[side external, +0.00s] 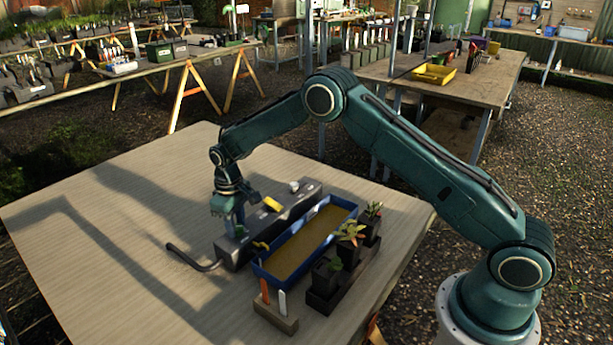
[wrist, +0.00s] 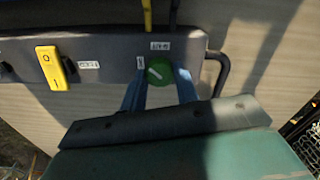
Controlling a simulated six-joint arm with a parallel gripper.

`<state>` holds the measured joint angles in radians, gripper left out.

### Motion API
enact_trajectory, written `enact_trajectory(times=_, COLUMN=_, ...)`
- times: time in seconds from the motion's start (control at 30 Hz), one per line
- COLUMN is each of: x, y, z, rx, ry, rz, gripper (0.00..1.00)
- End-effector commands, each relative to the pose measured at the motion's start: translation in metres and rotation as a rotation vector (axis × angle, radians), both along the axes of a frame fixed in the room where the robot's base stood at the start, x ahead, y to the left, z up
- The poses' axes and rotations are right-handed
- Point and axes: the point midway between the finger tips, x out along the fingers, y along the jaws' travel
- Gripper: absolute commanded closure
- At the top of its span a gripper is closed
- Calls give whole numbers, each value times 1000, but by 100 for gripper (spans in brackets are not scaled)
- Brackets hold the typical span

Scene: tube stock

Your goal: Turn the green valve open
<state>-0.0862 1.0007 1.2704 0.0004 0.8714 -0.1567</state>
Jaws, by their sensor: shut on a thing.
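The green valve (wrist: 158,72) is a round knob with a white line on its face, on the top of a long dark grey box (wrist: 105,45). The line slants from upper left to lower right. One small label sits above the knob and another to its left; I cannot read them. My gripper (wrist: 160,80) points down with one blue finger on each side of the knob, shut on it. In the side external view, my gripper (side external: 235,226) is at the near left end of the box (side external: 300,202), and hides most of the valve.
A yellow rocker switch (wrist: 52,68) is farther along the box. A bent dark pipe (side external: 193,260) leaves its near end. A blue-rimmed trough (side external: 345,204), potted plants (side external: 350,232) and a block with tags (side external: 277,316) stand close on the right. The table's left side is clear.

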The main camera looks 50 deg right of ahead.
Motion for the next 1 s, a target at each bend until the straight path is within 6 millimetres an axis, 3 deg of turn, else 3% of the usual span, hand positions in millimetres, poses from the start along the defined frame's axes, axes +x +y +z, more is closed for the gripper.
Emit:
enact_trajectory(times=0.6, x=1, y=0, z=1, rx=0, ry=-5, rz=563, gripper=92)
enact_trajectory(times=1.0, x=1, y=1, z=1, rx=0, ry=-5, rz=742, gripper=92)
